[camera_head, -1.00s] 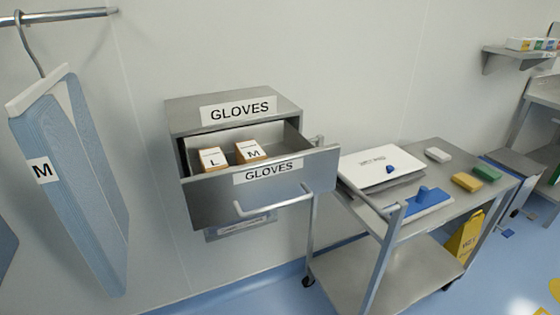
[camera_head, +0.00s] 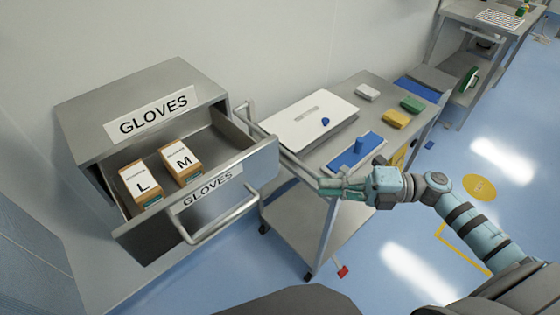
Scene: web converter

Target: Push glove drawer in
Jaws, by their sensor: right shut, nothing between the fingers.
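The glove drawer (camera_head: 255,168) stands pulled out of the grey wall cabinet (camera_head: 90,115) labelled GLOVES. Its front bears a second GLOVES label and a bar handle (camera_head: 222,222). Two glove boxes, marked L (camera_head: 140,184) and M (camera_head: 181,162), stand inside it. My right gripper (camera_head: 328,188) comes in from the right, shut and empty. It is to the right of the drawer front, apart from it, and in front of the cart. My left gripper is not in view.
A metal cart (camera_head: 378,90) stands right of the cabinet. It carries a white case (camera_head: 310,122), a blue pad tool (camera_head: 357,150), and yellow (camera_head: 396,118), green (camera_head: 412,104) and white (camera_head: 368,92) blocks. Blue floor lies open at right.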

